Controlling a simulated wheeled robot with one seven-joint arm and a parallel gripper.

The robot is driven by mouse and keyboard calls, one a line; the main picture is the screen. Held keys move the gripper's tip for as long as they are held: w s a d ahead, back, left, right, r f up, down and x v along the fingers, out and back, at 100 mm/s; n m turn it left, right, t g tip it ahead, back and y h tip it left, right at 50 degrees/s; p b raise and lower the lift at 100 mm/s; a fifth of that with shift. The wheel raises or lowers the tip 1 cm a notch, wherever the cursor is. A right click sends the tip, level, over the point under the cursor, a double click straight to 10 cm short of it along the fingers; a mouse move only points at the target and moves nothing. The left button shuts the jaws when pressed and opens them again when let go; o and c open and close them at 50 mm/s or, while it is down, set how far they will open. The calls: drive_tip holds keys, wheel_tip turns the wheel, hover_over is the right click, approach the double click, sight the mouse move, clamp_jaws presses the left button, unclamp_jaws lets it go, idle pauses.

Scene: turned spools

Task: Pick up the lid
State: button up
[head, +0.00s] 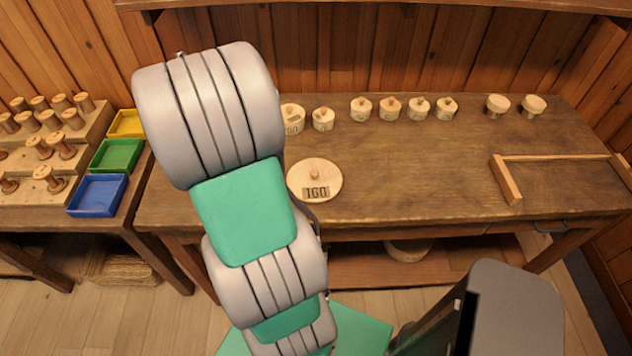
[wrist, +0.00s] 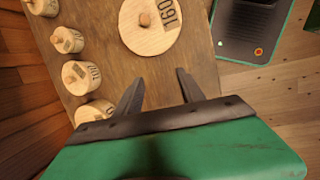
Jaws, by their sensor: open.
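The lid looks to be the round, flat wooden disc (head: 315,181) with a small knob on top and a "160" label, lying on the workbench (head: 430,170) near its front edge. It also shows at the top of the wrist view (wrist: 150,22). My gripper (wrist: 158,82) is open and empty in the wrist view, its two dark fingers apart and pointing toward the disc without touching it. In the head view my arm hides the gripper and the left part of the bench.
Several small knobbed, numbered wooden pieces (head: 390,108) stand along the back of the bench, with two mushroom-shaped pieces (head: 533,105) at right. A wooden T-shaped tool (head: 507,180) lies at right. Yellow, green and blue trays (head: 97,195) and a spool rack stand left. The bench middle is clear.

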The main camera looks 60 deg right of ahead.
drive_tip(key=n+g, duration=0.2)
approach(314, 172)
drive_tip(key=f, duration=0.1)
drive_tip(key=shift+y, duration=0.4)
drive_tip(key=x, duration=0.2)
drive_tip(key=p+x, duration=0.1)
drive_tip(key=x, duration=0.5)
drive_tip(key=shift+s+d+r, duration=0.2)
drive_tip(key=shift+s+d, duration=0.05)
drive_tip(key=shift+d, duration=0.1)
drive_tip(key=shift+c, duration=0.5)
clamp_jaws()
